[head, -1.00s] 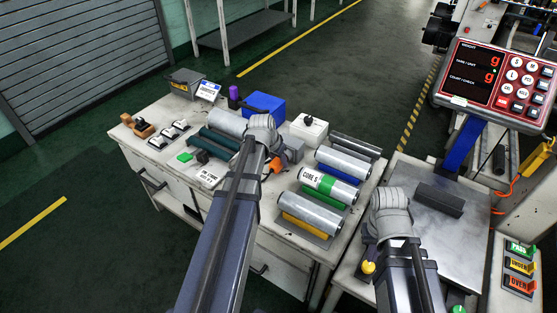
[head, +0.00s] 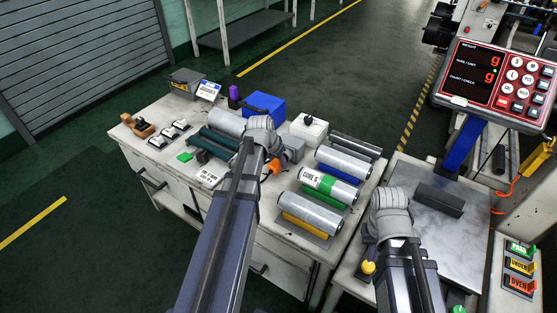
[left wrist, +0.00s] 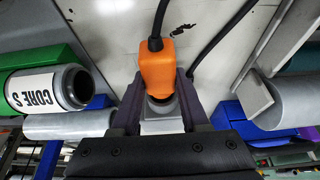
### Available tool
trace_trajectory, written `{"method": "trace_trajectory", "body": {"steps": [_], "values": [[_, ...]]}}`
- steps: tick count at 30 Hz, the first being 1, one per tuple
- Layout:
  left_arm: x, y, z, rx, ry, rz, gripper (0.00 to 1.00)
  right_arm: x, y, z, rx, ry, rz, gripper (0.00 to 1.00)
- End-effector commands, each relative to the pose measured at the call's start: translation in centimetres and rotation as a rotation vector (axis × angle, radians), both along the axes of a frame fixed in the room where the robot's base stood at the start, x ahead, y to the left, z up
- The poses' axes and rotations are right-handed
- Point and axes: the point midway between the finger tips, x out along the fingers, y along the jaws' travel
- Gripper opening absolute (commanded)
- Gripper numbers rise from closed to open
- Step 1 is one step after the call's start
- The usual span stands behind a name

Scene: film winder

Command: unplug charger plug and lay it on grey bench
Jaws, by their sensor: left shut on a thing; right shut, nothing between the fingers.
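The orange charger plug (left wrist: 157,73) is between the fingers of my left gripper (left wrist: 160,88) in the left wrist view. My left gripper is shut on it. A black cord (left wrist: 158,20) runs from the plug's far end. A grey block (left wrist: 162,122) lies just beyond the plug's dark end; I cannot tell whether the plug is seated in it. In the head view the orange plug (head: 274,167) shows beside my left wrist. The pale grey bench (head: 263,211) lies under it. My right gripper (head: 370,238) is shut and empty beside the metal plate, partly hidden by its wrist.
Silver rollers (head: 310,213), one a green-banded roller labelled CORE S (head: 330,185), lie right of the plug. A blue box (head: 263,105) and a white box (head: 309,127) stand behind. The front bench strip is fairly clear.

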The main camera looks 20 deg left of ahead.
Motion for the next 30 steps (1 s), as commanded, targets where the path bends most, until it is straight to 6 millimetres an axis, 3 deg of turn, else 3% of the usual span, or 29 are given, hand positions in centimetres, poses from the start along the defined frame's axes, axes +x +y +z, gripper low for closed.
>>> {"method": "trace_trajectory", "body": {"steps": [30], "values": [[-2.3,0.3,0.0,0.0,0.002,0.001,0.0,0.0,0.0,0.0,0.0,0.0,0.0,0.0]]}}
